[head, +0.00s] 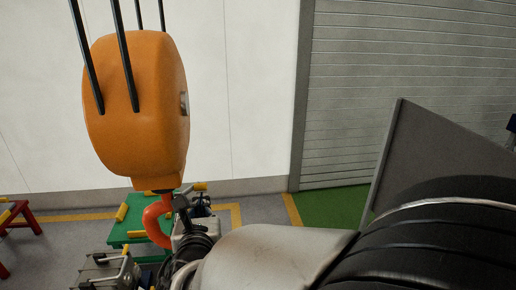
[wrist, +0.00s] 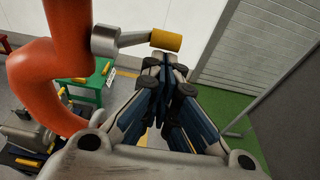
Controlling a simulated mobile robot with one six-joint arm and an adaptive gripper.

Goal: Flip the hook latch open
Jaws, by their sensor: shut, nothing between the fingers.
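The orange-red crane hook (head: 154,222) hangs under a large orange hook block (head: 135,105); in the wrist view the hook (wrist: 40,75) fills the left side. The hook latch is a grey lever (wrist: 130,39) reaching right from a round grey pivot (wrist: 104,40) on the hook. It ends in a yellow grip (wrist: 166,40), which also shows in the head view (head: 200,187). My gripper (wrist: 165,62) is shut and empty, its fingertips just below the yellow grip in the wrist view. I cannot tell whether they touch. In the head view my gripper (head: 182,203) is beside the hook.
A green table (head: 135,230) with yellow-gripped parts stands behind the hook. A red stand (head: 25,222) is at the far left. A grey panel (head: 425,155) and a large dark round body (head: 440,235) fill the right. Open floor lies before the shutter (head: 410,90).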

